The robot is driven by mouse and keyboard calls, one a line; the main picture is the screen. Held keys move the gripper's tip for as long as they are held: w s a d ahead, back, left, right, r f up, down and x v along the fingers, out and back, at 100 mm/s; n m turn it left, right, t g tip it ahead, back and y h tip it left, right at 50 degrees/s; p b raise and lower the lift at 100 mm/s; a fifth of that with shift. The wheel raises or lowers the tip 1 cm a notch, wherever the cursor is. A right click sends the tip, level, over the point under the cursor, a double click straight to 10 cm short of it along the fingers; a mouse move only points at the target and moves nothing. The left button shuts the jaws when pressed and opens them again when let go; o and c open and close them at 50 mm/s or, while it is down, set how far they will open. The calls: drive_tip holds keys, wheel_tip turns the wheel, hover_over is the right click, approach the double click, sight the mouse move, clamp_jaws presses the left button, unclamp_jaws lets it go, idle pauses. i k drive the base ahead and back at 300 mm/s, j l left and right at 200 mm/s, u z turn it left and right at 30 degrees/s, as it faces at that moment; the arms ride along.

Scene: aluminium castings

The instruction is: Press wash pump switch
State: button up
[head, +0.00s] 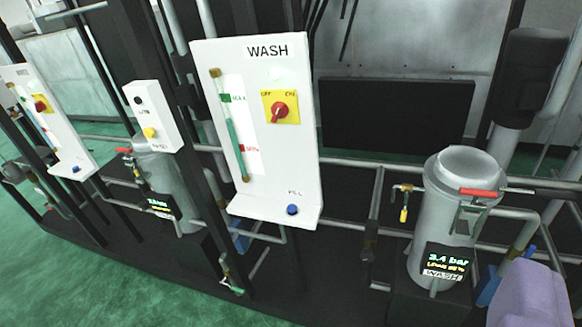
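The white panel marked WASH (262,165) stands upright and slightly tilted in the picture, near the middle. On it is a red rotary switch (281,111) on a yellow plate with OFF at its left and a word like ON at its right. Its red handle slants toward the lower left; I cannot tell its exact setting. A blue push button (292,210) sits at the panel's bottom under a small label. A pale lamp (274,75) is above the switch. No gripper fingers show, and nothing touches the switch.
A sight tube (232,130) with green and red tags runs left of the switch. A grey canister (450,210) with a WASH display reading 3.4 bar stands right. A second panel (48,120) and a small button box (153,117) are left. Green floor (60,285) is open at lower left.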

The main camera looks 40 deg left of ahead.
sight(279, 110)
drive_tip(key=i+j, duration=0.15)
drive_tip(key=i, duration=0.25)
drive_tip(key=i+j, duration=0.2)
drive_tip(key=i, duration=0.2)
drive_tip(key=i+j, duration=0.15)
drive_tip(key=i, duration=0.25)
